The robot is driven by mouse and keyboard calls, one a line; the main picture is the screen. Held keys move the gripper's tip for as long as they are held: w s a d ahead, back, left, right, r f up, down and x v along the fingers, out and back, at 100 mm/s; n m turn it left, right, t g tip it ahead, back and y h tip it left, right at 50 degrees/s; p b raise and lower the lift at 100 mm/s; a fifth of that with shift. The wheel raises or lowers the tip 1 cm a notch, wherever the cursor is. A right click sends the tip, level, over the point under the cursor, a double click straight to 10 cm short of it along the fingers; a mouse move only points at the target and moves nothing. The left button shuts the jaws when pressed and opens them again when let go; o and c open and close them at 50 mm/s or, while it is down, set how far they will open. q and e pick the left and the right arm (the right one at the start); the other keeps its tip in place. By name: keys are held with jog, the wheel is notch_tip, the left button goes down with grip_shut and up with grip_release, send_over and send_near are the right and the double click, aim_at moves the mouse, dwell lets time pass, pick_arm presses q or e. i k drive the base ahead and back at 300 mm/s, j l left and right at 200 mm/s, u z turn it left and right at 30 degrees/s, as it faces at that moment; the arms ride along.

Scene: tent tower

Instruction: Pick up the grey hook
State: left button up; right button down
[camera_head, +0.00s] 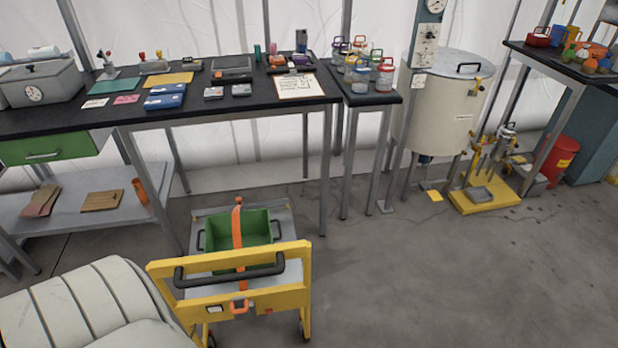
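I cannot make out a grey hook for certain in the head view. Small grey pieces (213,93) lie on the long black-topped table (60,118), but they are too small to tell as a hook. A grey piece with a red-tipped upright part (107,70) stands farther left on the same table, and its shape is unclear. Neither of my grippers is in view.
A yellow cart (165,281) with a green bin (265,228) and orange strap stands before the table. A pale ribbed padded object (80,300) fills the lower left. A large drum (440,115) and yellow-based stand (485,207) are right. Floor at lower right is clear.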

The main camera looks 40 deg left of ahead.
aim_at(238, 200)
jog(key=i+l+z, duration=0.25)
jog(key=i, duration=0.35)
jog(key=i+l+z, duration=0.1)
jog(key=i+z, duration=0.15)
jog(key=i, duration=0.35)
jog(key=i+j+u, duration=0.15)
jog(key=i+u, duration=0.25)
jog(key=i+j+u, duration=0.1)
jog(key=u, duration=0.35)
jog(key=i+l+u, duration=0.1)
jog(key=i+u, duration=0.3)
jog(key=i+l+u, duration=0.15)
jog(key=i+u, duration=0.15)
jog(key=u, duration=0.15)
